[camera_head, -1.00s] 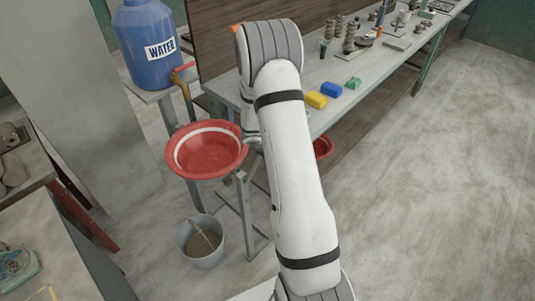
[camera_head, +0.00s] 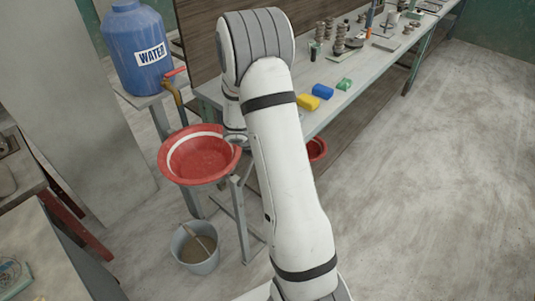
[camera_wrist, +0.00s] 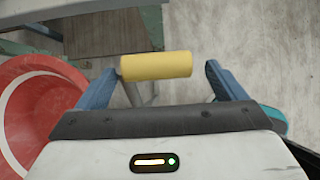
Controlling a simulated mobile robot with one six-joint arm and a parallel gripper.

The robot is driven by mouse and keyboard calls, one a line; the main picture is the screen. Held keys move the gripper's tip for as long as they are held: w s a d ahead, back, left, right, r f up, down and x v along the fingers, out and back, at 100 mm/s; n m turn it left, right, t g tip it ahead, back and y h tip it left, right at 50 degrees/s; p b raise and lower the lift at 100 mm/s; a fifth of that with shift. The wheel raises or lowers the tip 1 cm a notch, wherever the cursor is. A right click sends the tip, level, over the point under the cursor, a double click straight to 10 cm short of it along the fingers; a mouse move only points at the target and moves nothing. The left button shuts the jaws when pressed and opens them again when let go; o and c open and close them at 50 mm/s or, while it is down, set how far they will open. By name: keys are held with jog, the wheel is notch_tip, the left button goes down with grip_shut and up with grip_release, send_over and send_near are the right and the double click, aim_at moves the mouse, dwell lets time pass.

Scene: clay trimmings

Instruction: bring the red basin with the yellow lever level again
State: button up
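The red basin (camera_head: 190,172), with a white ring inside, sits on a grey metal stand below the tap in the head view. Its exact tilt is hard to judge. Its rim also shows at the left of the wrist view (camera_wrist: 58,92). The yellow lever (camera_wrist: 156,66) is a short cylinder lying crosswise by my fingertips in the wrist view. My gripper (camera_wrist: 162,74) is open, with a blue finger on each side of the lever. The lever's left end is close to the left finger; contact cannot be told. A clear gap separates it from the right finger. My arm hides the lever in the head view.
A blue water barrel (camera_head: 136,48) with a tap (camera_head: 172,80) stands behind the basin. A bucket (camera_head: 196,252) is on the floor below. A long workbench (camera_head: 338,100) carries several tools and coloured blocks. Another red basin (camera_head: 317,150) is under it. The floor at right is clear.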

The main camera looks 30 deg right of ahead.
jog(key=v, duration=0.2)
jog(key=shift+s+a+r, duration=0.1)
jog(key=shift+a+r, duration=0.1)
jog(key=shift+r, duration=0.1)
jog(key=s+a+r+m+y, duration=0.1)
jog(key=s+a+r+m, duration=0.2)
jog(key=s+r+m, duration=0.3)
jog(key=s+a+r+m, duration=0.2)
jog(key=s+r+m, duration=0.25)
jog(key=r, duration=0.45)
jog(key=s+a+r+m+y, duration=0.2)
jog(key=s+a+r+m, duration=0.1)
jog(key=s+a+m, duration=0.2)
jog(key=s+a+r+m+t+y, duration=0.1)
jog(key=s+a+r+m+y, duration=0.2)
jog(key=s+a+m, duration=0.3)
jog(key=s, duration=0.4)
jog(key=shift+r+m, duration=0.25)
jog(key=shift+m, duration=0.1)
jog(key=shift+d, duration=0.1)
